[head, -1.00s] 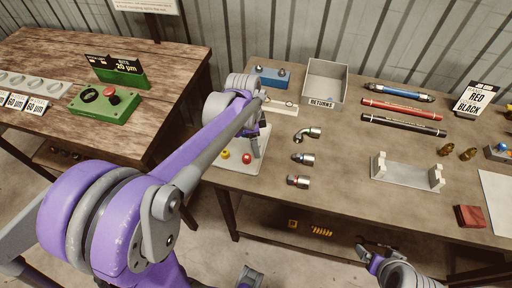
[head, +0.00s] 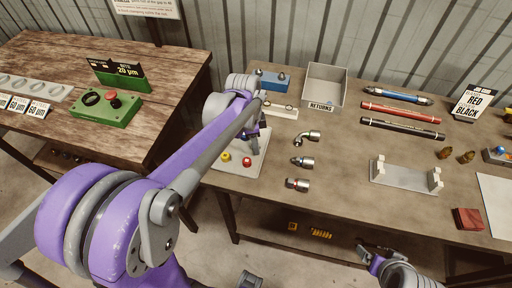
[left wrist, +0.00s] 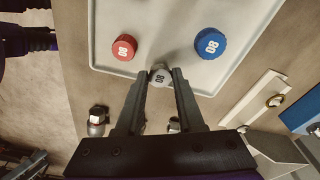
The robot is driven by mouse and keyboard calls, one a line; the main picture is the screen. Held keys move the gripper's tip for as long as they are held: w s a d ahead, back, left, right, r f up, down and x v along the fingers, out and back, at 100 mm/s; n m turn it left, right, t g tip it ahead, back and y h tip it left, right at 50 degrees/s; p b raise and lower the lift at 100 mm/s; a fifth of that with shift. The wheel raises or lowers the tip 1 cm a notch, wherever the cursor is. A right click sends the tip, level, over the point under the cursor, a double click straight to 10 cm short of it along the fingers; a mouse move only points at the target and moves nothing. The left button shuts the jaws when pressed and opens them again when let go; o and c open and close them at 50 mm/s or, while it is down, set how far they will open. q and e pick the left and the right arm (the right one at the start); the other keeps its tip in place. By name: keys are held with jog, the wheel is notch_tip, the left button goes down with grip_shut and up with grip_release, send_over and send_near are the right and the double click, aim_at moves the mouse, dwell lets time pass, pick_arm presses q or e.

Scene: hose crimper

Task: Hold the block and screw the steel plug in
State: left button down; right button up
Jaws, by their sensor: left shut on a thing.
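My left gripper (head: 256,146) is low over the pale tray (head: 232,167). In the left wrist view its two fingers (left wrist: 160,82) are shut on a grey steel plug (left wrist: 159,75) marked 08, near the tray's edge. I cannot tell whether the plug still touches the tray. A red plug (left wrist: 124,47) and a blue plug (left wrist: 210,43) lie on the tray in that view. The blue block (head: 270,79) stands at the back of the table, beyond my left arm. My right gripper (head: 374,250) is in front of the table, its jaw opening unclear.
A grey RETURNS bin (head: 324,88) stands right of the block. A pale strip (head: 284,111) lies before it. Several metal hose fittings (head: 302,161) lie right of the tray. A grey bracket (head: 404,177) and hoses (head: 402,127) are farther right.

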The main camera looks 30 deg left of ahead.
pick_arm(q)
notch_tip(320, 180, up, 6)
jog(key=p, duration=0.2)
jog(key=shift+w+p, duration=0.1)
jog(key=shift+p, duration=0.25)
jog(key=shift+f, duration=0.15)
pick_arm(e)
jog(key=r, duration=0.1)
jog(key=w+r, duration=0.1)
jog(key=r, duration=0.1)
jog(key=w+r, duration=0.1)
jog(key=shift+r, duration=0.15)
jog(key=shift+s, duration=0.15)
